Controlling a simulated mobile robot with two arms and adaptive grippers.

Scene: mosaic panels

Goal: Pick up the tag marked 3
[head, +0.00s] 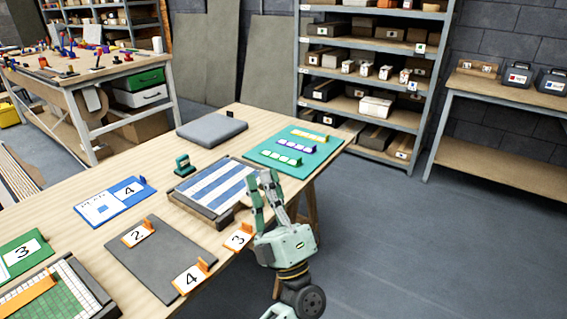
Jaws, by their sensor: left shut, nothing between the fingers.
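The tag marked 3 (238,240) is a white card with a small orange upright grip. It lies at the near right edge of the wooden table, just left of my gripper's palm. My left gripper (262,180) is pale green, shut and empty. Its fingers point up the picture, in front of the right end of the blue-and-white striped panel (213,187). I cannot tell whether they touch it. Similar orange tags marked 2 (138,233) and 4 (190,278) are on a dark grey mat (160,255). My right gripper is not in view.
The wooden table (85,238) also holds a green board with small tiles (294,151), a grey pad (212,130), a green stamp-like object (184,165), a blue card marked 4 (118,200) and a green card marked 3 (22,252). The floor right of the table is clear.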

